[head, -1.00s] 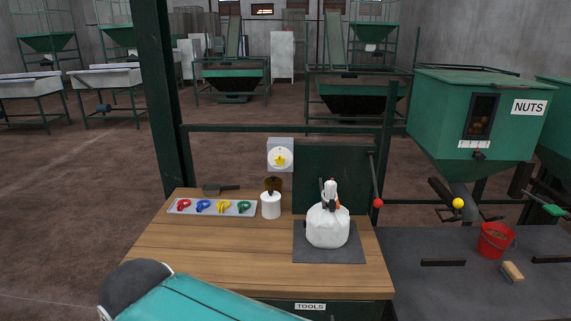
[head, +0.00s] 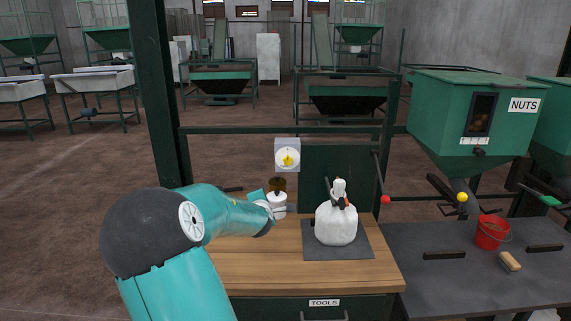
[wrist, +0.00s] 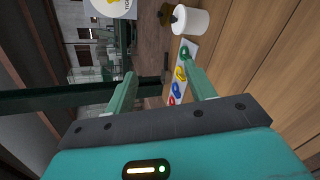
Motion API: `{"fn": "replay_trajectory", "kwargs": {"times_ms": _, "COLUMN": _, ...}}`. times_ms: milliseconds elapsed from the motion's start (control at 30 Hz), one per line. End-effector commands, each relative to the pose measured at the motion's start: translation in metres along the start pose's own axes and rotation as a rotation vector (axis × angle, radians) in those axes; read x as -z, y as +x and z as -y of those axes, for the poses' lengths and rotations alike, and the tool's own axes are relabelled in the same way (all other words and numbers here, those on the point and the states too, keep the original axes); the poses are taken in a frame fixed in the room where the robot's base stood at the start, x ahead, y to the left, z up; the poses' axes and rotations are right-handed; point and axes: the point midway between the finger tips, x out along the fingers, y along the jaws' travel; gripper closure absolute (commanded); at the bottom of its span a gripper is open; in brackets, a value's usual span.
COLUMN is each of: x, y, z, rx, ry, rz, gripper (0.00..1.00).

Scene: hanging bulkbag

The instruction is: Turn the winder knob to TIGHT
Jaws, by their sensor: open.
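The winder knob (head: 288,159) is a yellow, star-like knob on a round white dial, on a grey box above the back edge of the bench. In the wrist view part of the yellow knob (wrist: 104,5) shows, cut by the top edge.
A tied white bag (head: 336,225) sits on a dark mat (head: 366,250) at right.

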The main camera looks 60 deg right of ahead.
Motion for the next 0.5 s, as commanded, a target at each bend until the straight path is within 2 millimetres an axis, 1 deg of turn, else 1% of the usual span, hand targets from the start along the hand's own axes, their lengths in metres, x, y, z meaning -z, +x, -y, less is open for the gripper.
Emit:
{"fn": "replay_trajectory", "kwargs": {"times_ms": 33, "x": -0.020, "y": 0.015, "z": 0.001, "rx": -0.036, "ry": -0.123, "rz": 0.045, "gripper": 0.45}}
{"fn": "replay_trajectory", "kwargs": {"times_ms": 100, "x": -0.046, "y": 0.028, "z": -0.003, "rx": -0.092, "ry": -0.297, "rz": 0.101, "gripper": 0.45}}
{"fn": "replay_trajectory", "kwargs": {"times_ms": 200, "x": -0.072, "y": 0.042, "z": -0.011, "rx": -0.159, "ry": -0.534, "rz": 0.163, "gripper": 0.45}}
{"fn": "replay_trajectory", "kwargs": {"times_ms": 333, "x": -0.089, "y": 0.051, "z": -0.023, "rx": -0.224, "ry": -0.765, "rz": 0.214, "gripper": 0.45}}
{"fn": "replay_trajectory", "kwargs": {"times_ms": 400, "x": -0.093, "y": 0.053, "z": -0.027, "rx": -0.243, "ry": -0.840, "rz": 0.227, "gripper": 0.45}}
{"fn": "replay_trajectory", "kwargs": {"times_ms": 500, "x": -0.095, "y": 0.055, "z": -0.031, "rx": -0.258, "ry": -0.889, "rz": 0.237, "gripper": 0.45}}
